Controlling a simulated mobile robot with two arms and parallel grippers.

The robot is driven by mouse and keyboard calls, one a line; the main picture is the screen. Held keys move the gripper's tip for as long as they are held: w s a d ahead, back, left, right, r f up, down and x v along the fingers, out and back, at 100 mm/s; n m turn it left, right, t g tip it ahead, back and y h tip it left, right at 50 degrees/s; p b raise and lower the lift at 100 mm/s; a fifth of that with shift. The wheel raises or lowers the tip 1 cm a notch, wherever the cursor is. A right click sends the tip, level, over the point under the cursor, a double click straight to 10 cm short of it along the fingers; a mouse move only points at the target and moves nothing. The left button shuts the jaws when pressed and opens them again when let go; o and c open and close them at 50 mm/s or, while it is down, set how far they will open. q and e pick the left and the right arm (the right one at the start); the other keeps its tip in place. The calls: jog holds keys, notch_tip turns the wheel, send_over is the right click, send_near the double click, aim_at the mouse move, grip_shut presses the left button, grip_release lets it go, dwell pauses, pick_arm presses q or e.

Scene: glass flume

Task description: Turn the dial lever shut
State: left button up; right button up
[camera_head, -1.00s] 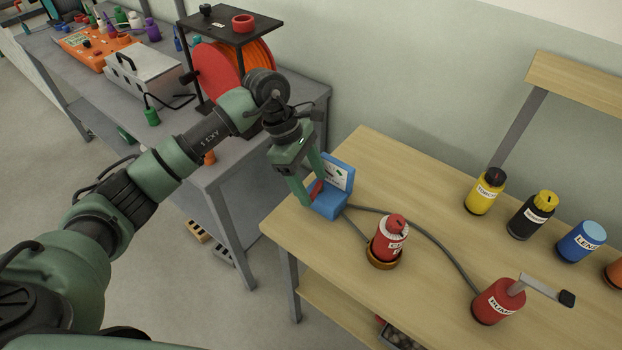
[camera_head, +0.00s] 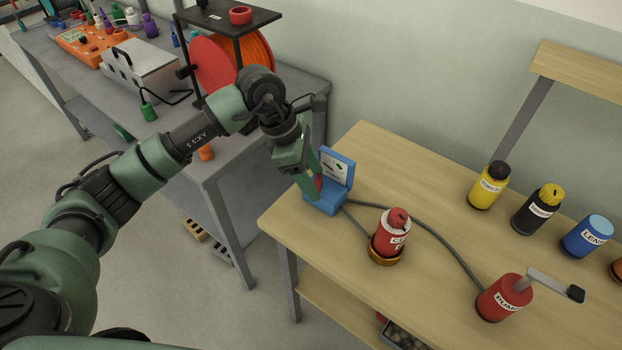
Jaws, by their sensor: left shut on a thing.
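A blue box-like dial unit (camera_head: 328,203) stands near the left corner of the wooden table, with a white dial plate (camera_head: 335,169) on its upright back. A red lever (camera_head: 319,183) shows at its front left. My left gripper (camera_head: 316,185) reaches down over the unit and is shut on the red lever. Its fingers partly hide the lever and the left side of the dial plate. My right gripper is not in view.
A red canister (camera_head: 393,233) in an orange-brown ring stands close to the right of the unit. A grey hose (camera_head: 445,243) runs to a red pump (camera_head: 503,299). Yellow (camera_head: 487,188), black and blue bottles line the back. Free wood lies between.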

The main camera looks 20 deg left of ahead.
pick_arm(q)
jog(key=n+t+b, duration=0.1)
jog(key=n+b, duration=0.1)
jog(key=n, duration=0.1)
jog(key=d+n+t+y+b, duration=0.1)
jog(key=n+b, duration=0.1)
jog(key=n, duration=0.1)
jog(key=shift+d, duration=0.2)
jog(key=n+b, duration=0.1)
jog(key=n+t+y+b, duration=0.1)
jog(key=n, duration=0.1)
jog(key=shift+w+d, duration=0.2)
jog(key=shift+d, duration=0.1)
jog(key=shift+w+d+r+n+t+y+b, duration=0.1)
jog(key=shift+n+t+y+b, duration=0.4)
jog(key=shift+n, duration=0.8)
jog(key=o, duration=1.1)
jog(key=shift+r, duration=0.1)
jog(key=b+v, duration=0.1)
jog(key=v, duration=0.6)
jog(key=shift+r, duration=0.35)
jog(key=shift+r, duration=0.1)
